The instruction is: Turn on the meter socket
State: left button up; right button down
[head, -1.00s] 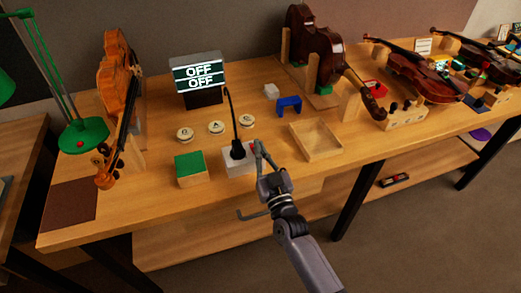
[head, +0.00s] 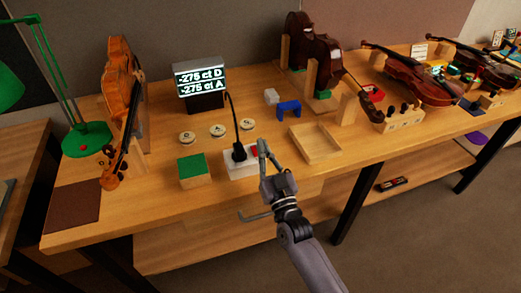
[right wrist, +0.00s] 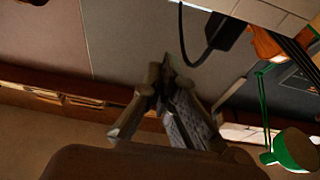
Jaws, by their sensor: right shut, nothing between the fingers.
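The meter socket (head: 238,164) is a white block near the front edge of the bench, with a black plug and cord standing in it and a red switch (head: 255,151) at its right end. The meter (head: 201,83) behind it is lit and reads "-275 ct D" and "-275 ct A". My right gripper (head: 263,147) is shut and empty, its fingertips right beside the red switch; I cannot tell whether they touch. The right wrist view shows its closed fingers (right wrist: 168,85) and the black plug (right wrist: 225,30). My left gripper is not in view.
A green-topped block (head: 194,170) stands left of the socket, and an open wooden tray (head: 315,143) stands to the right. Round lettered discs (head: 217,131) lie behind. Violins stand at the left (head: 122,85) and further right.

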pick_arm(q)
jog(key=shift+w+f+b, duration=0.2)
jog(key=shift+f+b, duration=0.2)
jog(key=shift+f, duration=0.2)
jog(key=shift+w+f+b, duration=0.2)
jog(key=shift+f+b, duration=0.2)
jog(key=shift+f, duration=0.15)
pick_arm(e)
jog(key=f+v, duration=0.2)
jog(key=v, duration=0.6)
jog(key=shift+f, duration=0.15)
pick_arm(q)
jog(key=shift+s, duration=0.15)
